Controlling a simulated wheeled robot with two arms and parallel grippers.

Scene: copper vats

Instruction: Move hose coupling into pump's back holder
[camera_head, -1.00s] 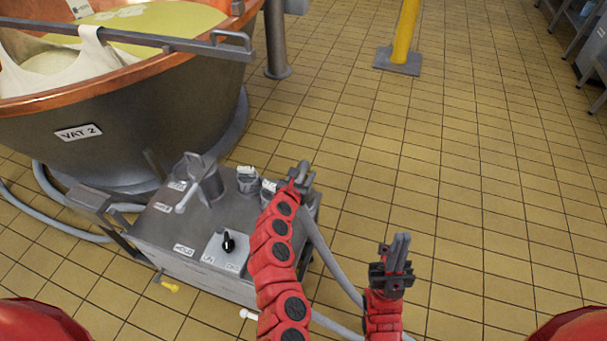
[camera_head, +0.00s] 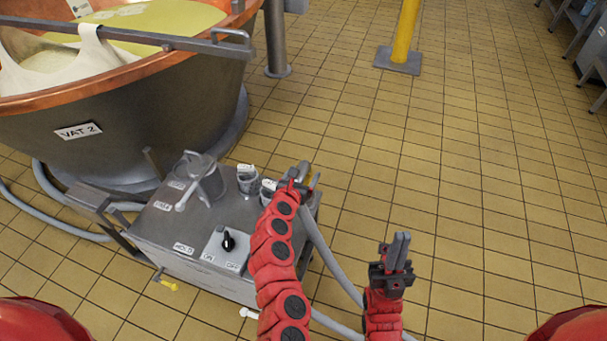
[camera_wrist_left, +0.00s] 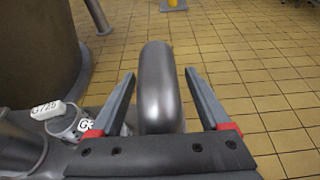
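The hose coupling (camera_wrist_left: 161,90) is a grey bent metal pipe end. In the wrist view it stands between the two fingers of my left gripper (camera_wrist_left: 160,100), with a gap on each side. In the head view, my left gripper (camera_head: 304,181) is open around the coupling (camera_head: 303,167) at the right end of the pump (camera_head: 160,228). The coupling's lower end is hidden by the gripper, so I cannot tell whether it sits in a holder. My right gripper (camera_head: 397,251) is shut and empty, above the floor right of the pump.
Two labelled cups (camera_head: 247,181) stand on the pump top beside my left arm. A larger grey fitting (camera_head: 205,178) and a black knob (camera_head: 228,241) are further left. A grey hose (camera_head: 330,262) runs down the pump's right side. Copper vat 2 (camera_head: 130,110) stands behind.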

